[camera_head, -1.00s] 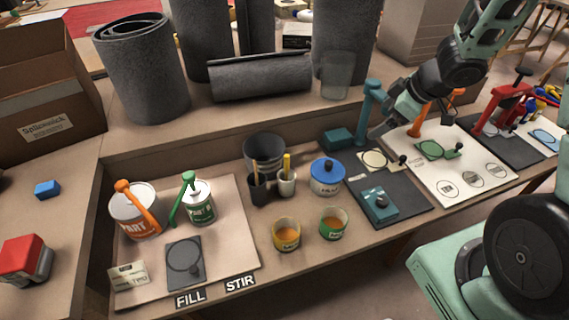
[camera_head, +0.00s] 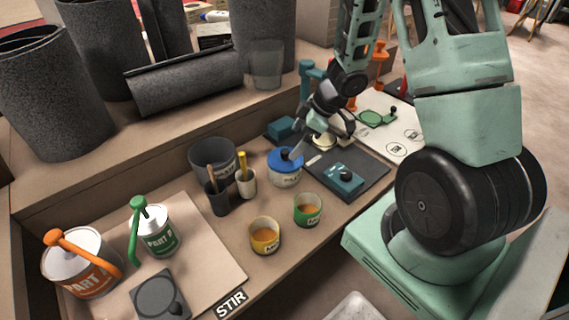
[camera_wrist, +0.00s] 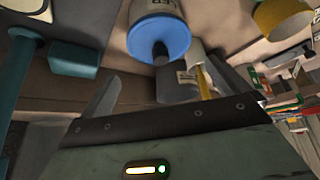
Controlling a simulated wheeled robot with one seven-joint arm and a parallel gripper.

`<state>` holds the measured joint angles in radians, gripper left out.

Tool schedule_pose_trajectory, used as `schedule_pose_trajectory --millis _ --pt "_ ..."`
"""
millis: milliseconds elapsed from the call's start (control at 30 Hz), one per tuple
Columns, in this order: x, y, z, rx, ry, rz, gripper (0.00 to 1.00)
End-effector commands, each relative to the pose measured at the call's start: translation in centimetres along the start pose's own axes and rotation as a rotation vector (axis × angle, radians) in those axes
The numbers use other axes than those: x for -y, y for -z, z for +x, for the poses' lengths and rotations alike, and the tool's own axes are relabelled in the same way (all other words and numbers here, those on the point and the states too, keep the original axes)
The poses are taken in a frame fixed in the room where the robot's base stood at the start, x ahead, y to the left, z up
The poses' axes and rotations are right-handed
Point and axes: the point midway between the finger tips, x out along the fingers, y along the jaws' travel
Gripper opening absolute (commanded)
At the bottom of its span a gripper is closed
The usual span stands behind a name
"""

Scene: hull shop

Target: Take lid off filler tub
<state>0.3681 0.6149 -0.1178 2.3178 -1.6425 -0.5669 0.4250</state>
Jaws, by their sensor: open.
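The filler tub (camera_head: 286,181) is a white round tub on the bench, with a blue lid (camera_head: 276,160) seated on it. The lid has a dark knob (camera_wrist: 160,51) on top. My gripper (camera_head: 306,156) is close beside the lid, on its right and slightly above in the head view. In the wrist view the tub (camera_wrist: 150,10) and the blue lid (camera_wrist: 174,36) are beyond my gripper (camera_wrist: 170,90). Its two fingers are spread wide, with nothing between them. The knob lies ahead, apart from the fingers.
A yellow cup (camera_head: 265,236) and a green cup (camera_head: 307,210) stand in front of the tub. Dark and white holders with sticks and a grey bucket (camera_head: 212,160) stand left. A teal clamp post (camera_head: 305,85) stands behind.

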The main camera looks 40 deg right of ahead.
Motion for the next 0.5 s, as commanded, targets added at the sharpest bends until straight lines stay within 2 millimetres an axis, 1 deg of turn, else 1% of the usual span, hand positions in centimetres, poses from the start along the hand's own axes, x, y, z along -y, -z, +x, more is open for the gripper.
schedule_pose_trajectory --millis 33,267,400,500 --pt "0.0 -0.1 0.9 0.001 0.001 0.000 1.00" --pt "0.0 0.0 2.4 0.000 0.000 -0.001 1.00" --pt "0.1 -0.1 4.6 0.000 0.001 0.000 1.00" --pt "0.2 0.0 5.9 0.001 0.001 -0.001 1.00"
